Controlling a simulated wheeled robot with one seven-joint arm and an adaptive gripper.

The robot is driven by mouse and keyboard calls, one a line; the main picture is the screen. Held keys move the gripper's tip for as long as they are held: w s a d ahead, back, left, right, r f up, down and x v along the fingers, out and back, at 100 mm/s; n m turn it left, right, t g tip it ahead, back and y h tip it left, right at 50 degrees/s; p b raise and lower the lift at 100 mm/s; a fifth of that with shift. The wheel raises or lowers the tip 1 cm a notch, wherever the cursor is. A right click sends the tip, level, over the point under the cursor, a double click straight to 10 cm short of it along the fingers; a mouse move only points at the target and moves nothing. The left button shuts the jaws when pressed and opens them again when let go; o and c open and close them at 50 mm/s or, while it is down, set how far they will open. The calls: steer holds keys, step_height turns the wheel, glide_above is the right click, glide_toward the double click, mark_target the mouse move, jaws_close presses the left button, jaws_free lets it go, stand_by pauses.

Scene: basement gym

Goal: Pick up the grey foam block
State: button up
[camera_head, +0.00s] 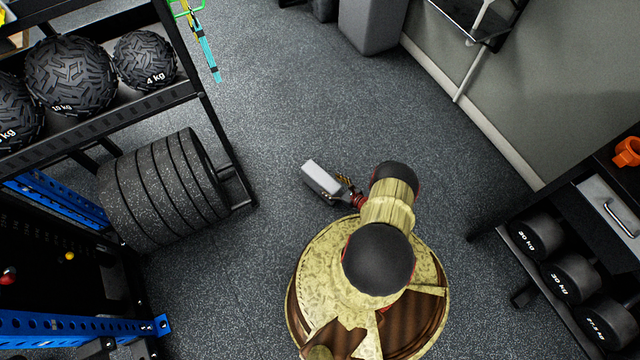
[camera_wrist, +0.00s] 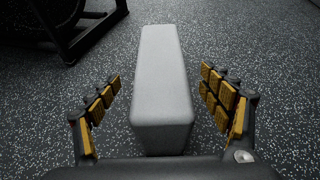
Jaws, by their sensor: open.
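The grey foam block (camera_head: 322,178) is a long, light grey bar on the speckled dark floor, just beyond my base in the head view. In the wrist view the block (camera_wrist: 161,85) runs lengthwise away from me between the fingers. My gripper (camera_wrist: 164,92) is open, with one yellow-padded finger on each side of the block and a gap on both sides. In the head view my gripper (camera_head: 346,193) is at the block's near end, partly covered by my arm. I cannot tell how far the fingertips are above the floor.
A rack with medicine balls (camera_head: 70,75) and weight plates (camera_head: 165,187) stands at the left. A dumbbell rack (camera_head: 560,262) stands at the right, near the wall. A grey box (camera_head: 372,25) is at the back. The floor around the block is clear.

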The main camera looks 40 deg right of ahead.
mark_target(325, 179)
steer(key=shift+r+b+x, duration=0.25)
steer(key=shift+b+x, duration=0.25)
steer(key=shift+x, duration=1.05)
steer(key=shift+r+b+x, duration=0.2)
steer(key=shift+b+x, duration=0.3)
steer(key=shift+x, duration=1.05)
steer(key=shift+w, duration=0.2)
steer(key=shift+c, duration=1)
steer(key=c, duration=1.5)
steer(key=shift+c, duration=0.2)
